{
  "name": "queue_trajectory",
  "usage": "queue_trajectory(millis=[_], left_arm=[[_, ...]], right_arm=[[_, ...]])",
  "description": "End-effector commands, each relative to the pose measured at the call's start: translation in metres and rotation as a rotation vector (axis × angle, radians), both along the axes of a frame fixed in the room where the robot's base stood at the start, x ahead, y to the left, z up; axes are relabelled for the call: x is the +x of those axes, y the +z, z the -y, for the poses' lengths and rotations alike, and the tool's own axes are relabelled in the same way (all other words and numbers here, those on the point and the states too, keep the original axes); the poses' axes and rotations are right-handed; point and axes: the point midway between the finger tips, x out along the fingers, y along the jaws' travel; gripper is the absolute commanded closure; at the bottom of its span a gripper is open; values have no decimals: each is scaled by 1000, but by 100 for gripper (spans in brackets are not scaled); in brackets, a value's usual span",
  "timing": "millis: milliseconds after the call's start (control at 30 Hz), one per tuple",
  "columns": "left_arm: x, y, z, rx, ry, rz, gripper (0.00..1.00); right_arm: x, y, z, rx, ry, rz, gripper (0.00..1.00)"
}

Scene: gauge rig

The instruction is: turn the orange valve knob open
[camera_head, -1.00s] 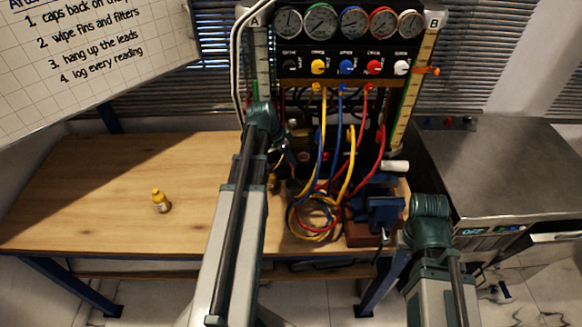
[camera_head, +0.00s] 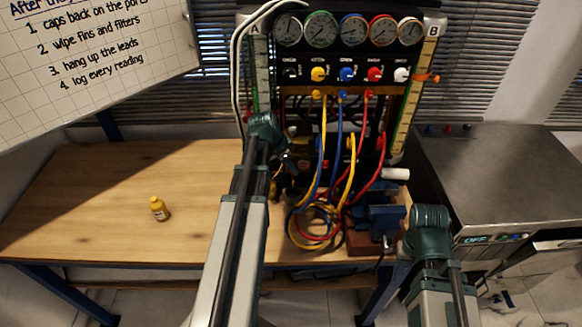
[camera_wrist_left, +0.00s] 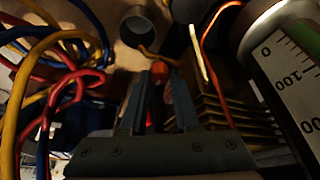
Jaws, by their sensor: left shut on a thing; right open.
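A small orange knob (camera_wrist_left: 158,72) shows in the left wrist view between the two fingers of my left gripper (camera_wrist_left: 159,84). The fingers are shut on it, and they hide its sides. In the head view my left gripper (camera_head: 290,163) reaches into the dark space below the gauge panel, left of the hanging hoses, and the knob itself cannot be made out there. My right arm (camera_head: 430,228) stands at the lower right, in front of the bench. The jaws of my right gripper cannot be made out.
Yellow, blue and red hoses (camera_head: 318,222) hang in a coil right of my left gripper. A blue vise (camera_head: 380,220) sits at the bench's right end. A metal cabinet (camera_head: 490,180) stands right.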

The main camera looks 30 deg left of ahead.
Motion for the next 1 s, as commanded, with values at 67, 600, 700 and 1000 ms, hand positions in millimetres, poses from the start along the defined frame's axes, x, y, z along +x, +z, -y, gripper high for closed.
queue_trajectory(millis=[67, 600, 700, 1000], left_arm=[[-1, 0, 1, 0, 24, 0, 100], [-2, 0, 5, 1, 457, 0, 100], [-2, 0, 5, 2, 551, 1, 100], [-1, 0, 7, 1, 801, 1, 100]], right_arm=[[0, 0, 0, 0, 0, 0, 50], [0, 0, 0, 0, 0, 0, 50], [0, 0, 0, 0, 0, 0, 50], [0, 0, 0, 0, 0, 0, 50]])
